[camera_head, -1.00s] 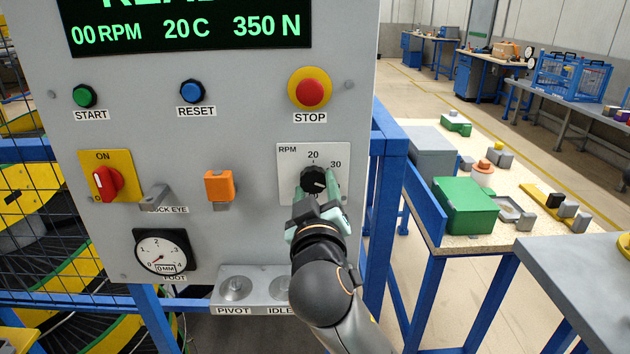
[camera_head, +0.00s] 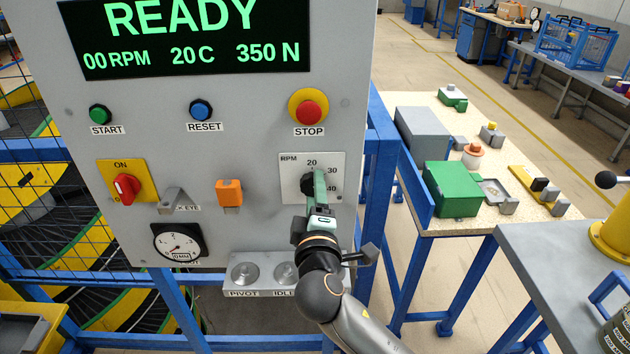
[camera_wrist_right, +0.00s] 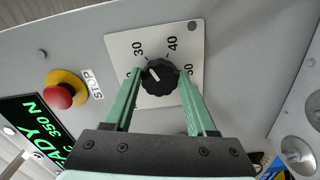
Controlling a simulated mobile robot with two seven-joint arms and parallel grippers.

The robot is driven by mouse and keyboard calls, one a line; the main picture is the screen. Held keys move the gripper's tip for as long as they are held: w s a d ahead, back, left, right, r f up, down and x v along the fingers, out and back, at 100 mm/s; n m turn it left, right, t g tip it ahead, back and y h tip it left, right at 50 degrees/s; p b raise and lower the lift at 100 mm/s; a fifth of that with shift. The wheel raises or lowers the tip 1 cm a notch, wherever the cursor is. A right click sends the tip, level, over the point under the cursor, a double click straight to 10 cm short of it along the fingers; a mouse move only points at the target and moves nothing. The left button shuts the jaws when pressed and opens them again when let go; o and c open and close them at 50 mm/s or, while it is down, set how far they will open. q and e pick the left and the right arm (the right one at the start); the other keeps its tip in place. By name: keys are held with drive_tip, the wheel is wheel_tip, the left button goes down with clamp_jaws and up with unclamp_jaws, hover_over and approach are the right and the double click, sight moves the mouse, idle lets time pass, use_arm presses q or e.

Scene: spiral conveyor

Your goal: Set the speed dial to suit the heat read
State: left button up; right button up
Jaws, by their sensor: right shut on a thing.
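The speed dial (camera_head: 308,186) is a black knob on a white RPM plate (camera_head: 290,160) on the grey panel. In the right wrist view the knob (camera_wrist_right: 159,77) has a white mark pointing to the upper left, on the 30 side; its exact setting is hard to tell. My right gripper (camera_head: 317,190) has its green fingers on either side of the knob, shut on it; it also shows in the right wrist view (camera_wrist_right: 158,95). The display (camera_head: 185,40) reads READY, 00 RPM, 20 C, 350 N. My left gripper is out of view.
A red stop button (camera_head: 309,113) sits above the dial. A green start button (camera_head: 100,114), blue reset button (camera_head: 201,109) and red ON switch (camera_head: 126,189) are further left. A blue frame (camera_head: 378,200) borders the panel's right side.

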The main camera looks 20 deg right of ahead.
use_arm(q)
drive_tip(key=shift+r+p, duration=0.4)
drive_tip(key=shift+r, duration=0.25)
use_arm(e)
drive_tip(key=shift+r+n, duration=0.1)
drive_tip(key=shift+n, duration=0.4)
drive_tip(key=o, duration=1.4)
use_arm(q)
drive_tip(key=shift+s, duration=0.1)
